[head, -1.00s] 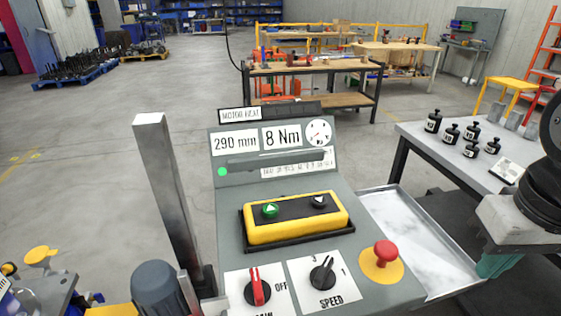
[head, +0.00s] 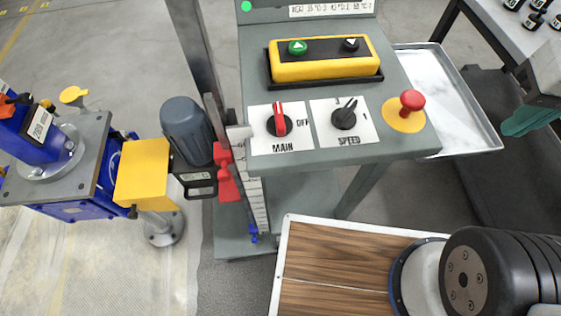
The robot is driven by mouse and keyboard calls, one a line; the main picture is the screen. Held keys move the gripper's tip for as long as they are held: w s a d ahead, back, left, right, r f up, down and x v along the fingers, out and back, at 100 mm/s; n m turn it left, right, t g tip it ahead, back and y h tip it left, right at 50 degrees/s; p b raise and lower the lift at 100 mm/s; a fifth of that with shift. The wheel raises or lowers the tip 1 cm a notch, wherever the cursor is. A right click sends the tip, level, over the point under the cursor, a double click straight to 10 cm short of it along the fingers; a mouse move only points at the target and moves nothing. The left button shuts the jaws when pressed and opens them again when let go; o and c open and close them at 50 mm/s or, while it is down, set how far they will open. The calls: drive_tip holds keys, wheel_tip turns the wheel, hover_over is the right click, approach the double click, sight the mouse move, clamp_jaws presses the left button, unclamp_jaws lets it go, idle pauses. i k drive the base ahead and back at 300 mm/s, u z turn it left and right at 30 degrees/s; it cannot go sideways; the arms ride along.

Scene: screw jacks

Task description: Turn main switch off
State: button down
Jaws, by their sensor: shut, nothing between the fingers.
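The main switch (head: 279,122) is a black round knob with a red handle on a white plate marked MAIN, at the front left of the grey control panel (head: 220,12). Its red handle stands upright in the picture, not turned toward the word OFF at its right. My gripper (head: 512,128) shows only partly at the right edge, as teal fingers under a pale housing. It is shut and empty, right of the panel and apart from the switch.
Right of the switch are the black SPEED knob (head: 344,118) and a red mushroom button (head: 411,102). A yellow button box (head: 325,70) sits behind them. A metal tray (head: 447,85) lies right of the panel. A grey motor (head: 186,130) stands at its left.

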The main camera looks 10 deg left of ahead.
sight(279, 124)
drive_tip(key=u, duration=0.9)
drive_tip(key=k, duration=0.8)
drive_tip(key=z, duration=0.35)
drive_tip(key=i, duration=0.45)
drive_tip(key=u, duration=0.05)
